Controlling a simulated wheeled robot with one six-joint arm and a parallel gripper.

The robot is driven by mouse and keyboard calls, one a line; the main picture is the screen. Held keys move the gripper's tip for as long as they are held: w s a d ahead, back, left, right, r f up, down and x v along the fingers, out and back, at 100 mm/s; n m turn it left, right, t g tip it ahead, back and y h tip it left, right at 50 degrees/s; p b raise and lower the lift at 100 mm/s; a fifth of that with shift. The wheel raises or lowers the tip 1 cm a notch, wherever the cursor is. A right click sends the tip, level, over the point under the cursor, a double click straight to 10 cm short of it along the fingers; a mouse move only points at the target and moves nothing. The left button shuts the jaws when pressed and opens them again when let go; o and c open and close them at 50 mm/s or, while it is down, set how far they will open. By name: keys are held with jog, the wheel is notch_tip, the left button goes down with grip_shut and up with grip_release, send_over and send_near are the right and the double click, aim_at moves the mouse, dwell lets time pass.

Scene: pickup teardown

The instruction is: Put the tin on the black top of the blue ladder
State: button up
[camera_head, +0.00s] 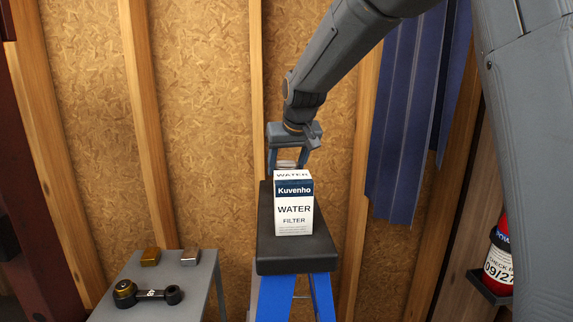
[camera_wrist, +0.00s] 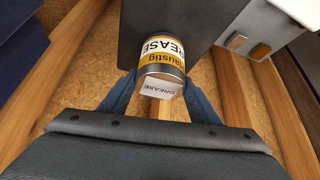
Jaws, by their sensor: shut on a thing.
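The tin (camera_wrist: 162,52), with a yellow, white and black grease label, is between the blue fingers of my gripper (camera_wrist: 163,85) in the wrist view. My gripper (camera_head: 288,160) is shut on it. In the head view the gripper hangs fingers down behind the water filter box, which hides nearly all of the tin. The black top (camera_head: 293,256) of the blue ladder (camera_head: 274,300) lies below, in the middle of the head view. I cannot tell whether the tin touches the black top.
The white and blue water filter box (camera_head: 294,212) stands upright on the black top, close in front of my gripper. A grey table (camera_head: 200,290) at left holds a gold block (camera_head: 150,257), a silver block (camera_head: 190,257) and a black link part (camera_head: 148,294). Blue sheeting (camera_head: 400,130) hangs at right.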

jog(key=o, duration=1.4)
jog(key=shift+f, duration=0.1)
jog(key=shift+c, duration=0.2)
jog(key=shift+r, duration=0.3)
jog(key=b+v, duration=0.3)
jog(key=v, duration=0.8)
jog(key=shift+s+r, duration=0.25)
